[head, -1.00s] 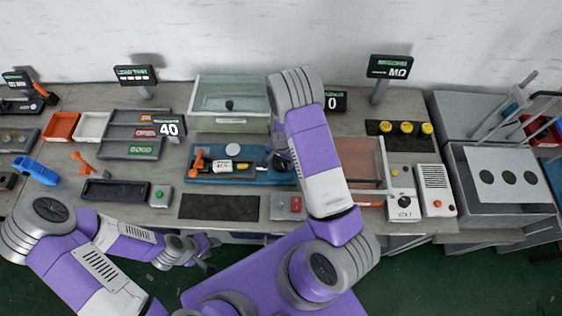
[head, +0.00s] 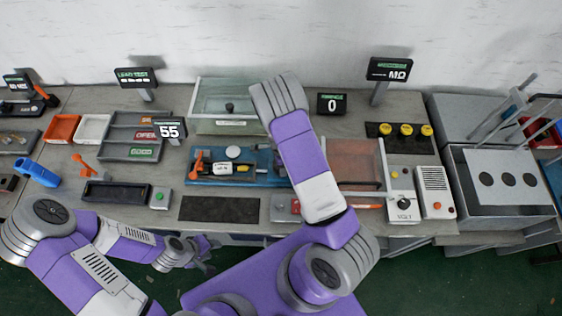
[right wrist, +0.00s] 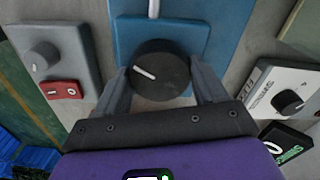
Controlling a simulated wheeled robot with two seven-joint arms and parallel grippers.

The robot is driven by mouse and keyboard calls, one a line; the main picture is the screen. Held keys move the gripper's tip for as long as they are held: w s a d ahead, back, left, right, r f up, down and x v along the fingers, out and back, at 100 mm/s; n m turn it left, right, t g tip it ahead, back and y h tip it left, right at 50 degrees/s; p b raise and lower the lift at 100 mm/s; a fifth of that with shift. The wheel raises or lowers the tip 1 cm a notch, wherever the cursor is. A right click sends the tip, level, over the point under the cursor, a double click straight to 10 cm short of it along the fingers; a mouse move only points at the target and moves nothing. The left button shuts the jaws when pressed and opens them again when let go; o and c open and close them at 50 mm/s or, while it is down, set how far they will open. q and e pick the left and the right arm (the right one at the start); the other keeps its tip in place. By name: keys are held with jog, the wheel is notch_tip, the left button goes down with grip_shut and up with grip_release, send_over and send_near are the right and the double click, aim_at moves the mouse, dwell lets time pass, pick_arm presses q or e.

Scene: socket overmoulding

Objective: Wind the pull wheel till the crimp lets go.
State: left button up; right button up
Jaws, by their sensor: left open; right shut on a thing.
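The black pull wheel (right wrist: 160,70) with a white pointer line fills the middle of the right wrist view, mounted on the blue tester base (right wrist: 190,28). My right gripper (right wrist: 158,76) is shut on the wheel, one finger on each side. In the head view my right arm hides this grip. The blue tester (head: 264,180) shows there with an orange lever (head: 197,163) at its left and a white-labelled part along its middle. The crimp itself is too small to make out. A display (head: 169,131) behind it reads 55. My left gripper (head: 207,262) is open, low in front of the bench.
A clear-walled box (head: 228,122) stands behind the tester. A dark mat (head: 219,208) lies in front. A second display (head: 332,104) reads 0.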

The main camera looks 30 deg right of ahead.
jog(key=shift+m, duration=0.9)
jog(key=o, duration=1)
jog(key=shift+o, duration=0.2)
notch_tip(320, 180, up, 8)
jog(key=shift+f+p, duration=0.15)
jog(key=shift+p, duration=0.45)
